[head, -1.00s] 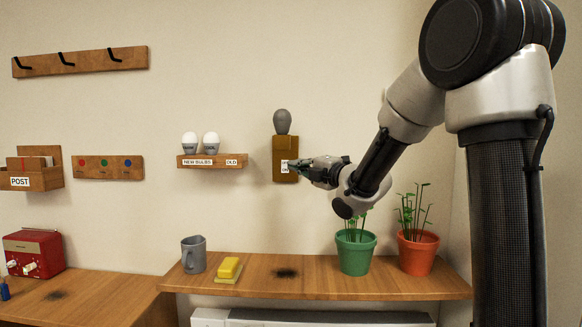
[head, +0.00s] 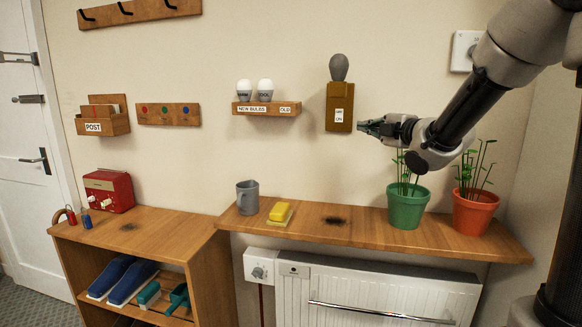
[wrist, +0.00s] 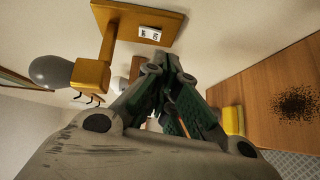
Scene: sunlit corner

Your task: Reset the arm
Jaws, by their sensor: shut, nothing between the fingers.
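My gripper (head: 364,127) is shut and empty. In the head view it points left, just right of and a little below a brown wooden wall lamp (head: 339,107) with a grey bulb (head: 339,67) on top and a small white label plate on its front. The gripper looks apart from the lamp. In the wrist view my gripper (wrist: 180,100) fills the middle, and the lamp's wooden plate (wrist: 125,22) and grey bulb (wrist: 50,71) show at upper left.
Below are a wooden shelf (head: 365,233) with a grey mug (head: 247,197), yellow sponge (head: 279,211), green pot (head: 407,206) and orange pot (head: 473,212). A bulb shelf (head: 266,108) hangs left of the lamp. A white radiator (head: 375,290) stands below. A red radio (head: 108,190) is further left.

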